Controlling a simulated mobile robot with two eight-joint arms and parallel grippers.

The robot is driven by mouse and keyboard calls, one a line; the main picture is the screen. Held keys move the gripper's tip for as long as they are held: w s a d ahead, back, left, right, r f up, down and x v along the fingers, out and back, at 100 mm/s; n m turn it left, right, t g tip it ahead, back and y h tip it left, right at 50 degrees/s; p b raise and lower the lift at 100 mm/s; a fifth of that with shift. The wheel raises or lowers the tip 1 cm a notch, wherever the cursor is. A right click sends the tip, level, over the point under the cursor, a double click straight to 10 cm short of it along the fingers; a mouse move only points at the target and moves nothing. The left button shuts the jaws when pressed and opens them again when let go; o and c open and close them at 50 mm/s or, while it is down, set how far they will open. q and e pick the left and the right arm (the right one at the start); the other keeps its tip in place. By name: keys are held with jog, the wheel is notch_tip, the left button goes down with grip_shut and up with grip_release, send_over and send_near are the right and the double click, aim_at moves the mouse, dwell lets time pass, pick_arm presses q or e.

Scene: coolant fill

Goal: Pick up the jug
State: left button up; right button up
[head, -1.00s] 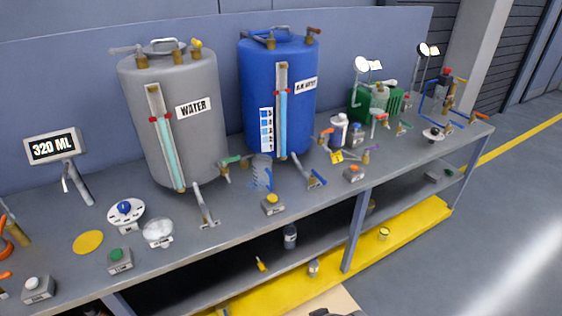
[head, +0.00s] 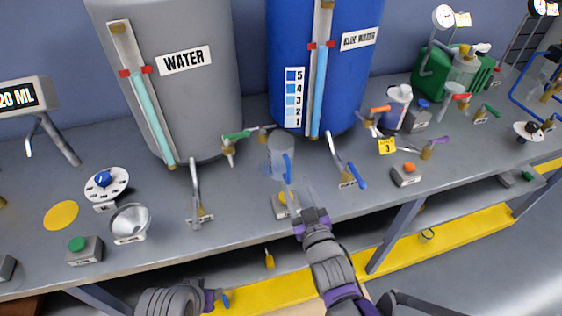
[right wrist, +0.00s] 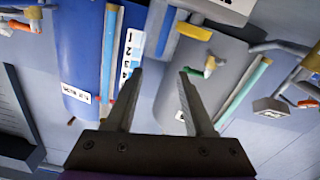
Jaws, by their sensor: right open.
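The jug (head: 279,152) is a clear, upright vessel on the bench in front of the gap between the grey and blue tanks. A blue strip, seemingly its handle, shows at its front right side. My right gripper (head: 298,192) is open and empty, just in front of the jug and below it in the head view, apart from it as far as I can tell.
The grey WATER tank (head: 182,100) and the blue tank (head: 352,80) stand behind. Taps with levers (head: 347,165) flank the jug. A funnel (head: 130,222) and dial (head: 105,184) are at left.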

aim_at(289, 166)
jog(key=x, duration=0.3)
jog(key=shift+w+d, duration=0.1)
jog(key=shift+w, duration=0.05)
jog(key=shift+w+a, duration=0.25)
jog(key=shift+w, duration=0.2)
jog(key=x, duration=0.5)
jog(key=shift+w+f, duration=0.15)
jog(key=shift+f, duration=0.05)
jog(key=shift+d, duration=0.1)
grip_shut()
